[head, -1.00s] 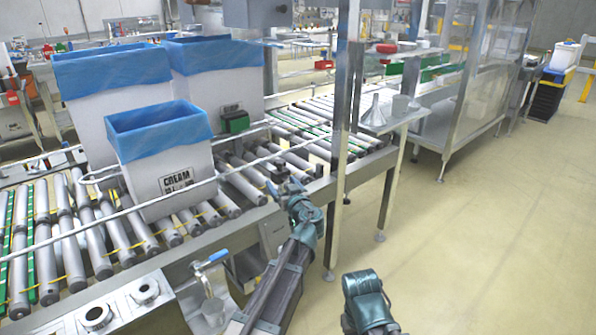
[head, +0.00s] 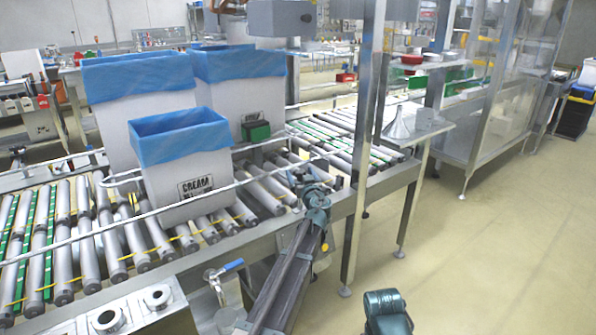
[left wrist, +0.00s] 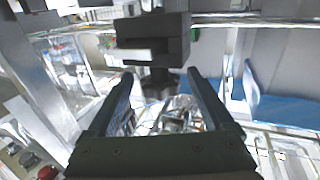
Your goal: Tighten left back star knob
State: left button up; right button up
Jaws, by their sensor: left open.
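My left gripper (head: 306,178) is over the near edge of the roller conveyor, right of the front carton. In the left wrist view, its two fingers (left wrist: 160,76) are open. A dark knob (left wrist: 157,86) with a lobed outline shows between the fingers, under a dark block (left wrist: 150,42). I cannot tell whether the fingers touch it or how far it lies beyond them. In the head view, the knob cannot be made out beside the gripper. The right gripper is out of view; only a teal part of my right arm shows at the bottom.
Several white cartons with blue liners, one the front carton (head: 190,195), stand on the roller conveyor (head: 75,230). A guide rail (head: 100,232) runs along it. A steel post (head: 362,150) and a small side table (head: 425,132) with a funnel are to the right. Floor is clear at right.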

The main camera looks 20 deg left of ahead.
aim_at(298, 170)
pick_arm(q)
jog(key=shift+x, duration=1.65)
jog(key=shift+c, duration=0.2)
grip_shut()
jog(key=shift+s, duration=0.1)
